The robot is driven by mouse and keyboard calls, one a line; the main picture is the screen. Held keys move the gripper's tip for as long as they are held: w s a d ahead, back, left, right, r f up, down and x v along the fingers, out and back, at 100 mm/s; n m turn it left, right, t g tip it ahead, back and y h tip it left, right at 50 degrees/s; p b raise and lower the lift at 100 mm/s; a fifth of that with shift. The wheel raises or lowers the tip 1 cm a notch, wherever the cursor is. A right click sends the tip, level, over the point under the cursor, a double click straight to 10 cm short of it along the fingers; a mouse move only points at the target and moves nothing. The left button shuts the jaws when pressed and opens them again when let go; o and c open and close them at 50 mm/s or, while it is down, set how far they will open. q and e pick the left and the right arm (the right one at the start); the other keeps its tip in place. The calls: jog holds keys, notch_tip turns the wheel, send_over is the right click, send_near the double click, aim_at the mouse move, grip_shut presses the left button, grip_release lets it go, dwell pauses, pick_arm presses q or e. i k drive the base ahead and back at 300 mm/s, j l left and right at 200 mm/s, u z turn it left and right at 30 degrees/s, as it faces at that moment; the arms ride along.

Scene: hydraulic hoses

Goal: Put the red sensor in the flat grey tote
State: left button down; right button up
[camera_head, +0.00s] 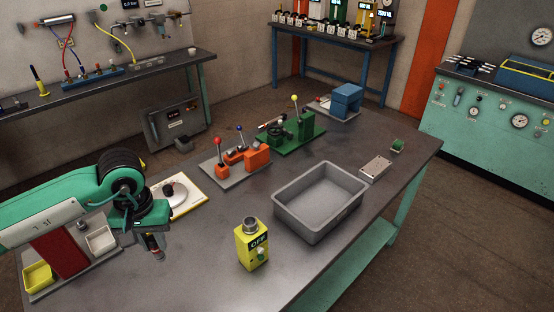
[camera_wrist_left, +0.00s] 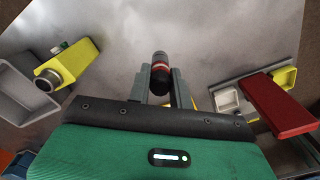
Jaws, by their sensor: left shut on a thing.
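The red sensor (camera_wrist_left: 160,68), a small dark and grey cylinder with a red band, is between the fingers of my left gripper (camera_wrist_left: 162,88), which is shut on it. In the head view my left gripper (camera_head: 153,246) is above the left part of the table, and the sensor shows only as a small dark and red piece. The flat grey tote (camera_head: 288,217) stands on the table to the right of the gripper, well apart from it. The tote's inside looks empty. Its corner also shows at the left of the left wrist view (camera_wrist_left: 14,72). My right gripper is not in view.
A yellow box marked OFF (camera_head: 253,247) stands upright between my left gripper and the tote. Lever units (camera_head: 243,160) stand behind. A tray with a yellow bin (camera_head: 38,276) and a white bin (camera_head: 100,239) lies at left.

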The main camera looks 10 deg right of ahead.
aim_at(325, 211)
jog(key=l+z, duration=0.1)
jog(key=z, duration=0.95)
jog(key=i+l+z, duration=0.1)
jog(key=i, duration=0.6)
